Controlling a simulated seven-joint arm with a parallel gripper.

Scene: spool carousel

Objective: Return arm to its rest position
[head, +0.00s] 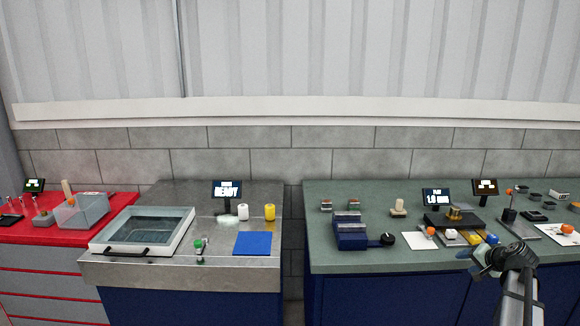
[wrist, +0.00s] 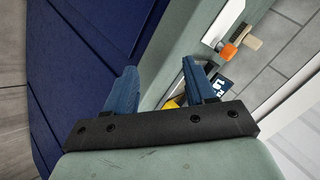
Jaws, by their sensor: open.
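My gripper (head: 470,263) is near the front edge of the green-topped bench (head: 350,263) at the right of the head view. In the wrist view my gripper (wrist: 160,84) shows two blue fingers standing apart with nothing between them. Beyond the fingers are the bench's dark blue front and a strip of its green top. My arm rises from the bottom right of the head view and partly hides the bench edge there.
A dark blue rack (head: 350,235) stands further left. A steel bench (head: 180,274) and a red bench (head: 40,232) stand to the left, beyond a gap.

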